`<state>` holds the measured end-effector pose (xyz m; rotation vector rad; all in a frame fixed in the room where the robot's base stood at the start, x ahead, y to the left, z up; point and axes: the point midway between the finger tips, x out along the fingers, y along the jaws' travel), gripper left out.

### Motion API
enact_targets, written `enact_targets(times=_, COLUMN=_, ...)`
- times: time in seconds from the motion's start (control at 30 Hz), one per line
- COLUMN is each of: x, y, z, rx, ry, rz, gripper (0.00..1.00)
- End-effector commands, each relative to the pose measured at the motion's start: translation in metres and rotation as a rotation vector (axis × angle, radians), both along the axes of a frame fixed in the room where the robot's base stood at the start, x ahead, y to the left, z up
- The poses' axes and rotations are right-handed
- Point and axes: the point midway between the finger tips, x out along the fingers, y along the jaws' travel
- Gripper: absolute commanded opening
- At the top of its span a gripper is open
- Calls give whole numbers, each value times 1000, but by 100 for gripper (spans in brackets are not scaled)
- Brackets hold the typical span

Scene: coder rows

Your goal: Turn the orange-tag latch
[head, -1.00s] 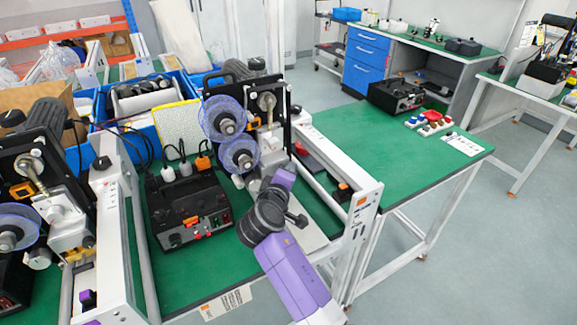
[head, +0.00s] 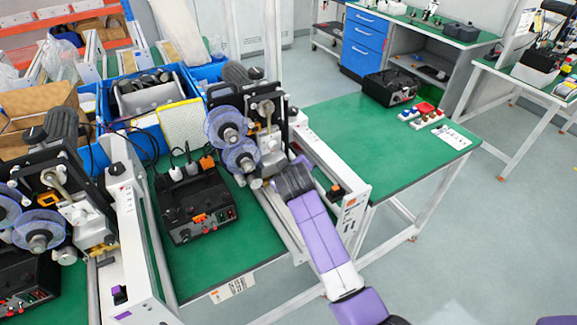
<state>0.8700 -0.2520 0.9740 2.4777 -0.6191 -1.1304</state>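The coder with the orange tag (head: 351,203) on its white rail end is in the middle of the head view. Its purple-blue reels (head: 227,128) and metal print head (head: 268,148) face me. I cannot make out the latch itself; my arm covers part of the machine's lower front. My purple and white arm reaches up from the lower right, and its dark wrist (head: 293,181) is close to the print head. My gripper's fingers are hidden behind the wrist and machine, so I cannot see whether they touch anything or are open.
A black control box (head: 195,205) with plugs stands left of the coder on the green table. A second coder with a purple tag (head: 120,293) is at far left. Blue bins (head: 152,95) sit behind. The green tabletop to the right (head: 365,140) is mostly clear.

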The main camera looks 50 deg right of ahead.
Motion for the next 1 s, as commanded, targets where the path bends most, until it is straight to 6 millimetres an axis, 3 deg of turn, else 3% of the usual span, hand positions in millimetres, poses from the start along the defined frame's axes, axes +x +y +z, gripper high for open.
enact_targets(times=0.5, x=0, y=0, z=-1, rx=15, ry=-3, rz=0, gripper=0)
enact_targets(times=0.53, x=0, y=0, z=-1, rx=15, ry=-3, rz=0, gripper=28)
enact_targets(times=0.6, x=0, y=0, z=-1, rx=15, ry=-3, rz=0, gripper=41)
enact_targets(times=1.0, x=-2, y=1, z=1, rx=12, ry=-4, rz=0, gripper=43)
